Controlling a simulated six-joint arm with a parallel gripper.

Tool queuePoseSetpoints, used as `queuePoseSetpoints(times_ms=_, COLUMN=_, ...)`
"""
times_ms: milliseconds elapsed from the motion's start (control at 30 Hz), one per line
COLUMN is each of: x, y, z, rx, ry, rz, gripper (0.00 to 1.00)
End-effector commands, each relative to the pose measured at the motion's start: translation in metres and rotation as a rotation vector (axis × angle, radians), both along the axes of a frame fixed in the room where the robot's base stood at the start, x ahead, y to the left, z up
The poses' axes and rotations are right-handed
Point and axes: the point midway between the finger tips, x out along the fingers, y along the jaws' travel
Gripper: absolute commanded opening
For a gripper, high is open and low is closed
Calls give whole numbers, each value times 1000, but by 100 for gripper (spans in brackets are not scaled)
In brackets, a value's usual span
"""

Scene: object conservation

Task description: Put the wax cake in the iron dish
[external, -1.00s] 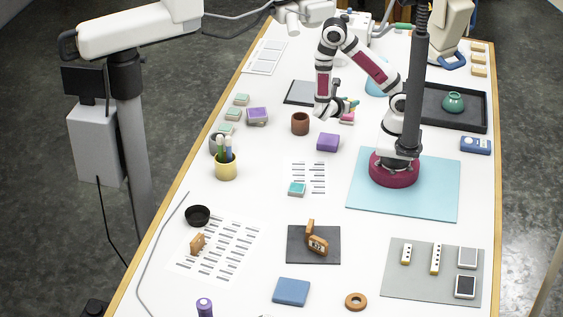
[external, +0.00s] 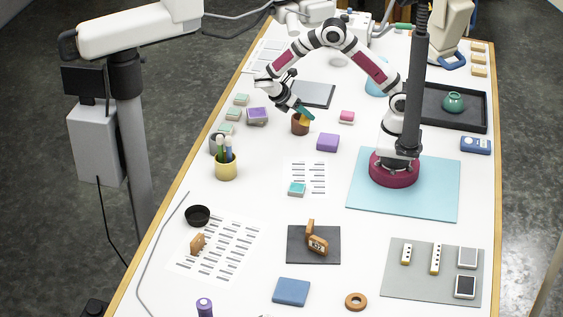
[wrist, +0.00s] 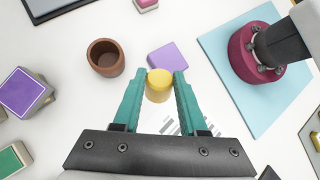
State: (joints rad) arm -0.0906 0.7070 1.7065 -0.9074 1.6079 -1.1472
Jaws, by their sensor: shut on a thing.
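The wax cake appears to be the small yellow cylinder (wrist: 159,84) between my fingertips in the wrist view. It also shows as a yellow patch in the external view (external: 305,120). My gripper (external: 303,114), with teal fingers, is shut on it above the table. The iron dish appears to be the small black round bowl (external: 197,212) at the left of the table, nearer the camera and left of my gripper. It is outside the wrist view, and its inside looks dark and empty.
A brown cup (external: 300,127) stands close to my gripper in the external view, and left of the fingers in the wrist view (wrist: 106,60). A purple block (external: 328,142), a yellow pen cup (external: 226,167) and a teal block (external: 297,188) stand nearby.

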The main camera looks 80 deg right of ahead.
Motion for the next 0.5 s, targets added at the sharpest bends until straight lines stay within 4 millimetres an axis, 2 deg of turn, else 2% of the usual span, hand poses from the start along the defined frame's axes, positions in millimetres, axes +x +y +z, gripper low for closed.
queuePoseSetpoints(times_ms=100, x=49, y=54, z=-13, rx=161, ry=-95, rz=-218, gripper=0)
queuePoseSetpoints(times_ms=233, x=100, y=129, z=-17, rx=332, ry=-262, rz=-493, gripper=0)
queuePoseSetpoints(times_ms=400, x=153, y=233, z=-7, rx=478, ry=-515, rz=-781, gripper=0)
queuePoseSetpoints(times_ms=500, x=176, y=290, z=6, rx=528, ry=-648, rz=-891, gripper=0)
